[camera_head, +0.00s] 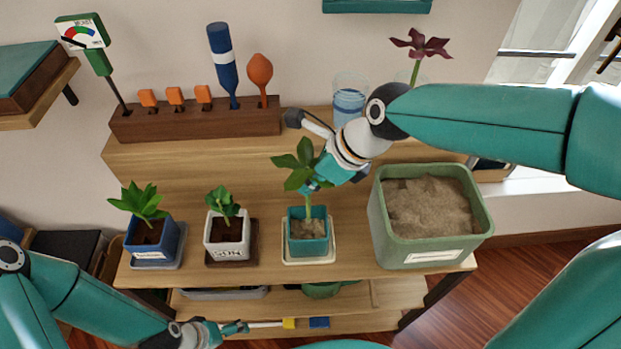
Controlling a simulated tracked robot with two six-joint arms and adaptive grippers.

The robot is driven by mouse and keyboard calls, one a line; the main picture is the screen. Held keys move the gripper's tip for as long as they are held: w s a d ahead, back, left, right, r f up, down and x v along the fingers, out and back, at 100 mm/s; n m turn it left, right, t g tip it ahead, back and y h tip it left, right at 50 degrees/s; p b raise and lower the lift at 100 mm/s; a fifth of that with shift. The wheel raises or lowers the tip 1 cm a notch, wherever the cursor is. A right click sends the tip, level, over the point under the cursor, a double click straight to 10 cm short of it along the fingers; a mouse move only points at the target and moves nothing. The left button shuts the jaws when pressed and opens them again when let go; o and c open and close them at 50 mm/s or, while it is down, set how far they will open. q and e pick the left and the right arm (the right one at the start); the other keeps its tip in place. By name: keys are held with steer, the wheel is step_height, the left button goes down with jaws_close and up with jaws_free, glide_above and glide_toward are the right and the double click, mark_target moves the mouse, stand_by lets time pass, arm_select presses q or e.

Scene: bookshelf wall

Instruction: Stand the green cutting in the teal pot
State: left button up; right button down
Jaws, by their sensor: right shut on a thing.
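The green cutting (300,166) is upright over the teal pot (309,246), its leaves spread above the rim. Its stem runs down to the pale soil inside; whether its lower end is in the soil is too small to tell. My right gripper (311,186) is shut on the cutting's stem, just above the pot, coming in from the upper right. The teal pot stands on a cream saucer (291,260). My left gripper (238,327) is low at the front, away from the pots; its finger opening is unclear.
A blue pot (147,256) and a white pot (217,249), both planted, stand left. A green sand tub (417,258) stands right. Behind are a wooden tool rack (195,124), a water glass (349,105) and a dark red cutting (421,45).

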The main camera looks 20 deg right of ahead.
steer(key=shift+p, duration=0.5)
stand_by(1.0)
steer(key=shift+f, duration=0.25)
stand_by(0.3)
steer(key=shift+f+b, duration=2.9)
steer(key=shift+f, duration=0.95)
steer(key=c, duration=1.2)
jaws_free()
steer(key=shift+o, duration=0.4)
steer(key=o, duration=0.4)
